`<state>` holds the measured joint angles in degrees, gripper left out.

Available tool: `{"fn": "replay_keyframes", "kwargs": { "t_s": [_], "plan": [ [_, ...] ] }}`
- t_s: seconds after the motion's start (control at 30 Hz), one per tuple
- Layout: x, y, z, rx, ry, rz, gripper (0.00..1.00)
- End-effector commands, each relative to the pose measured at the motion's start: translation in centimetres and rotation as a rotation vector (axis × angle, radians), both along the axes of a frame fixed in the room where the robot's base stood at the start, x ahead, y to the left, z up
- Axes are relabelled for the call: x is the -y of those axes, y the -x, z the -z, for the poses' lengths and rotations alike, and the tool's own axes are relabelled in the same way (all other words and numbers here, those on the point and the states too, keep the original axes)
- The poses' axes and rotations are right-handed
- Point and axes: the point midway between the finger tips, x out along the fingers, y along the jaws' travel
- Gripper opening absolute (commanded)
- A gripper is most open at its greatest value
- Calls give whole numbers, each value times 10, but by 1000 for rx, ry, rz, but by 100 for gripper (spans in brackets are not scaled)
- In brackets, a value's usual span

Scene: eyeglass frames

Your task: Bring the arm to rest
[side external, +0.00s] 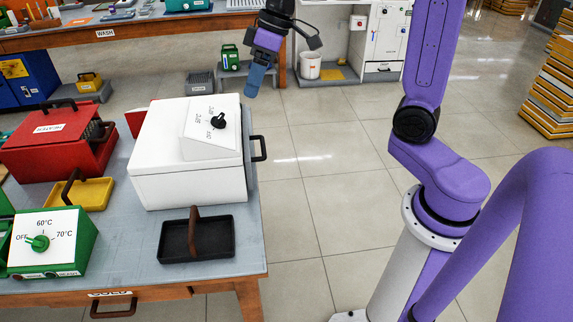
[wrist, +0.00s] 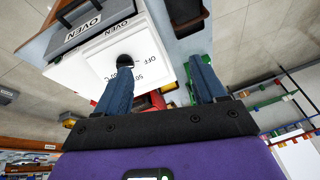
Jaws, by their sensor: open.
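My gripper (side external: 256,82) hangs in the air above and to the right of the white oven (side external: 190,165) in the side view, with its blue fingers pointing down. In the wrist view my gripper (wrist: 161,66) shows two blue fingers spread wide apart, with nothing between them. The oven's dial panel (wrist: 125,65) shows beyond the left finger. The gripper appears apart from the oven and touches nothing that I can see.
The grey-blue table (side external: 255,235) holds the oven, a black tray (side external: 197,255) with a brown handle, a red box (side external: 50,150), a yellow tray (side external: 92,195) and a green dial box (side external: 55,240). Tiled floor (side external: 320,190) lies open right of the table. A wash bench (side external: 150,31) stands behind.

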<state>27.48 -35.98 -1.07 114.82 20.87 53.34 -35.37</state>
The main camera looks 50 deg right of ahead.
Motion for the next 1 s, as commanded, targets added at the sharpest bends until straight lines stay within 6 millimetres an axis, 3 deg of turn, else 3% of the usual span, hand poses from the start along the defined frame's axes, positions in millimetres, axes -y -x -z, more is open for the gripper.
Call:
{"fn": "replay_keyframes", "kwargs": {
  "t_s": [0.2, 0.43, 0.8, 1.0],
  "plan": [
    [-30, 61, 16, -64, 60, -116, 70],
    [-42, 126, 33, -106, 136, -232, 70],
    [-30, 224, 59, -119, 273, -413, 70],
    [-17, 258, 69, -104, 328, -485, 70]
  ]
}}
